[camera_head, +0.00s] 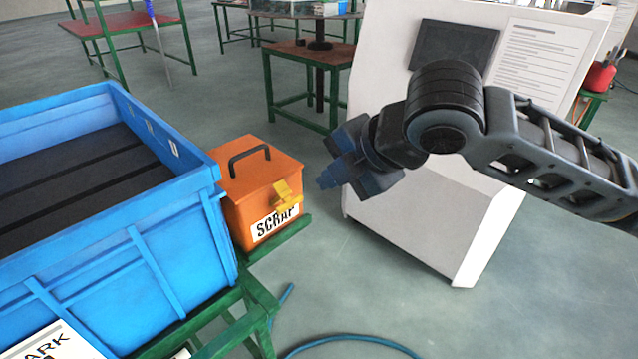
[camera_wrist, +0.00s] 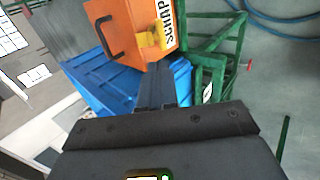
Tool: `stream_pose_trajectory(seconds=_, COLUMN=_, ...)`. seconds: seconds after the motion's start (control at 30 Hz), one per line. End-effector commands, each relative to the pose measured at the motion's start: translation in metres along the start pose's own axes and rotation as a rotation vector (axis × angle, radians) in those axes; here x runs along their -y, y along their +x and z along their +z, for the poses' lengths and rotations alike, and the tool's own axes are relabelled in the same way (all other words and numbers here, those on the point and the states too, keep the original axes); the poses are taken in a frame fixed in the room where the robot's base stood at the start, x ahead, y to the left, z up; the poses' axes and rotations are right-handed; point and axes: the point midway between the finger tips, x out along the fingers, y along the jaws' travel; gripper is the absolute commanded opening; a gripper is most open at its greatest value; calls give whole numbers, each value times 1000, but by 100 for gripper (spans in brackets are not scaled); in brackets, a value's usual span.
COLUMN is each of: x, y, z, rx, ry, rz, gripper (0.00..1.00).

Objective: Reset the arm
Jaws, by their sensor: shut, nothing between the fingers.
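My gripper (camera_head: 328,178) is at the end of my arm, which reaches in from the right in the head view. It is held in the air in front of the white cabinet, to the right of the orange scrap box (camera_head: 255,190), and apart from it. In the wrist view the fingers (camera_wrist: 157,88) are closed together and empty. The orange box also shows in the wrist view (camera_wrist: 120,30), beyond the fingertips. It has a black handle, a yellow latch and a SCRAP label.
A large blue bin (camera_head: 110,265) stands on a green frame (camera_head: 262,300) at the left. The white cabinet (camera_head: 430,215) with a dark panel is behind my arm. A blue hose (camera_head: 350,338) lies on the floor. Green-legged tables (camera_head: 310,55) stand farther back.

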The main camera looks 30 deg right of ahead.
Motion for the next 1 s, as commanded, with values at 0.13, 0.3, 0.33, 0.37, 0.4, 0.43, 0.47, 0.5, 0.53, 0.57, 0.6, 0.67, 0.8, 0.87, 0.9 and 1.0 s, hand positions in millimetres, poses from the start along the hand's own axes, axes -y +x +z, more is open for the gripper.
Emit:
stream_pose_trajectory(seconds=0.13, x=0, y=-12, z=0, rx=1, ry=0, rz=1, gripper=0)
stream_pose_trajectory(seconds=0.3, x=0, y=-14, z=0, rx=0, ry=0, rz=0, gripper=0)
stream_pose_trajectory(seconds=0.33, x=0, y=-14, z=0, rx=0, ry=0, rz=0, gripper=0)
stream_pose_trajectory(seconds=0.37, x=0, y=-14, z=0, rx=0, ry=0, rz=0, gripper=0)
stream_pose_trajectory(seconds=0.4, x=0, y=-14, z=0, rx=0, ry=0, rz=0, gripper=0)
stream_pose_trajectory(seconds=0.43, x=0, y=-14, z=0, rx=0, ry=0, rz=0, gripper=0)
stream_pose_trajectory(seconds=0.47, x=0, y=-14, z=0, rx=0, ry=0, rz=0, gripper=0)
stream_pose_trajectory(seconds=0.5, x=0, y=-14, z=0, rx=0, ry=0, rz=0, gripper=0)
stream_pose_trajectory(seconds=0.53, x=0, y=-14, z=0, rx=0, ry=0, rz=0, gripper=0)
stream_pose_trajectory(seconds=0.57, x=0, y=-14, z=0, rx=0, ry=0, rz=0, gripper=0)
stream_pose_trajectory(seconds=0.6, x=0, y=-14, z=0, rx=0, ry=0, rz=0, gripper=0)
stream_pose_trajectory(seconds=0.67, x=0, y=-14, z=0, rx=0, ry=0, rz=0, gripper=0)
stream_pose_trajectory(seconds=0.8, x=-5, y=-14, z=-6, rx=-16, ry=12, rz=17, gripper=0)
stream_pose_trajectory(seconds=0.87, x=-13, y=-14, z=-17, rx=-45, ry=33, rz=48, gripper=0)
stream_pose_trajectory(seconds=0.9, x=-21, y=-14, z=-27, rx=-76, ry=55, rz=79, gripper=0)
stream_pose_trajectory(seconds=1.0, x=-48, y=-20, z=-59, rx=-174, ry=138, rz=182, gripper=0)
